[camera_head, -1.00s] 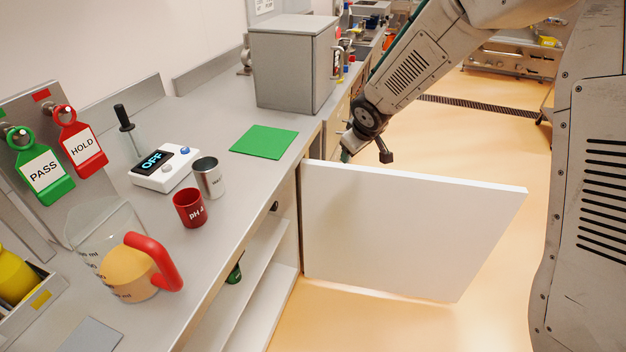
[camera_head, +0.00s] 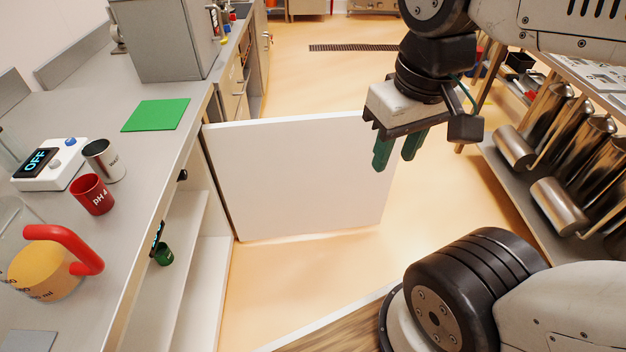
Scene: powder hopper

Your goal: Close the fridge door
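The white fridge door (camera_head: 300,178) stands wide open, sticking out from the counter front over the floor. Its hinge side is at the left, by the open fridge compartment (camera_head: 183,265), which has shelves and a small green cup (camera_head: 163,254) inside. My gripper (camera_head: 398,155) hangs with its green fingers pointing down, at the door's free right edge in the picture. The fingers are apart with a gap between them and nothing in it. I cannot tell whether a finger touches the door.
The counter (camera_head: 65,105) holds a grey cabinet (camera_head: 165,40), a green mat (camera_head: 156,115), a red cup (camera_head: 92,194), a metal cup (camera_head: 104,160) and a jug with a red handle (camera_head: 50,265). A rack with metal cylinders (camera_head: 560,205) stands at the right. Floor is clear beyond the door.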

